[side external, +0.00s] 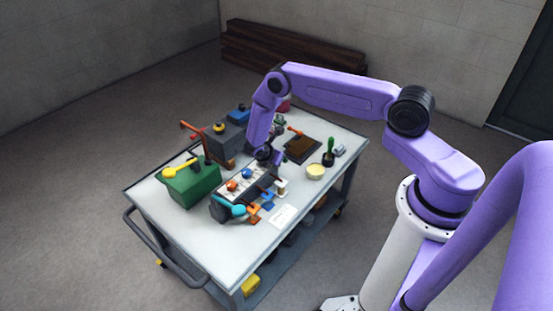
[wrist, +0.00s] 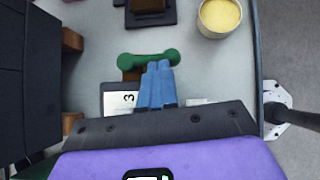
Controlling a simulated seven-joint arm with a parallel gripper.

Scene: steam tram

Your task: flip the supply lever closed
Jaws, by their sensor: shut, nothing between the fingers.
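In the wrist view, my gripper (wrist: 158,66) has its blue fingers together with nothing between them. The fingertips are at a green bar with rounded ends (wrist: 133,61) on a brown mount; I cannot tell whether they touch it. A teal handle (side external: 228,208) and orange levers (side external: 254,212) are at the unit's near end. I cannot tell which lever is the supply lever.
A green box (side external: 190,184) with a yellow tool and a red crank (side external: 195,133) stand left of the unit. A yellow-filled bowl (side external: 316,171), a potted green item (side external: 328,157) and a dark tray (side external: 302,149) are to the right. The trolley's near corner (side external: 236,262) is clear.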

